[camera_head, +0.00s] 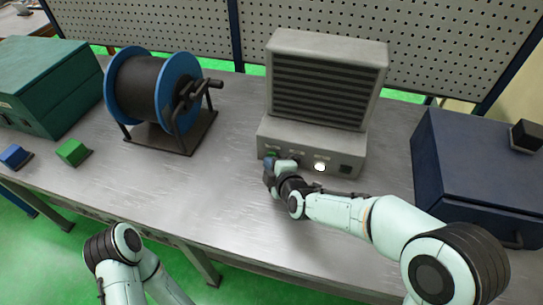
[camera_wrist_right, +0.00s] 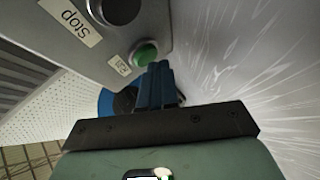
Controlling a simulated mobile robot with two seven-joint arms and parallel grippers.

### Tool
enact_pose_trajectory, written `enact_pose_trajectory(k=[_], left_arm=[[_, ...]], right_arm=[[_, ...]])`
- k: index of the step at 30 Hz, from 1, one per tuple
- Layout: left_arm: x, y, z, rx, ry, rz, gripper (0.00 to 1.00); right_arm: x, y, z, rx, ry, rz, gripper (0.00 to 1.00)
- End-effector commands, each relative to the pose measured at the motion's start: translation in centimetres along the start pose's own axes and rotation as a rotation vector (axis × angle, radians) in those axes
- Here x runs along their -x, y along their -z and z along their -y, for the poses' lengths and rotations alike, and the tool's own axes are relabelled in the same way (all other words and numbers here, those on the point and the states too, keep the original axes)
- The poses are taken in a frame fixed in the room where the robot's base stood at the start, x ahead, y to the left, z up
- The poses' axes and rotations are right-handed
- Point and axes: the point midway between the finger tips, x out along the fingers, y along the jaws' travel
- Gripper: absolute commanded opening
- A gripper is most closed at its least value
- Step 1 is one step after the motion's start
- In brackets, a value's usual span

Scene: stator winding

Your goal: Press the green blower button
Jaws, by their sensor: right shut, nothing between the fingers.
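The grey blower (camera_head: 325,80) stands at the back middle of the table, with a control panel along its front base. Its green button (camera_head: 272,153) is at the panel's left end, partly hidden by my right gripper (camera_head: 268,173).
The panel also has a lit white button (camera_head: 320,167) and a "Stop" label (camera_wrist_right: 72,20). A blue cable spool (camera_head: 115,85) stands left of the blower. A dark blue box (camera_head: 480,165) is at the right. Blue (camera_head: 15,156) and green (camera_head: 73,152) blocks lie left. The front middle is clear.

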Motion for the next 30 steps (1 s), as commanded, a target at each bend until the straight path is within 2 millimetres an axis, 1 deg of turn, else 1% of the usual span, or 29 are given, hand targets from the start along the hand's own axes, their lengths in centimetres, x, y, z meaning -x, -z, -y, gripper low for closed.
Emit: enact_pose_trajectory(k=[23, 30], left_arm=[[-0.05, 0.00, 0.01, 0.000, 0.000, 0.000, 0.43], [0.36, 0.00, -0.13, 0.000, 0.000, -0.001, 0.43]], right_arm=[[-0.44, -0.38, -0.31, -0.001, 0.000, 0.001, 0.00], [0.12, 0.01, 0.01, -0.001, 0.001, 0.001, 0.00]])
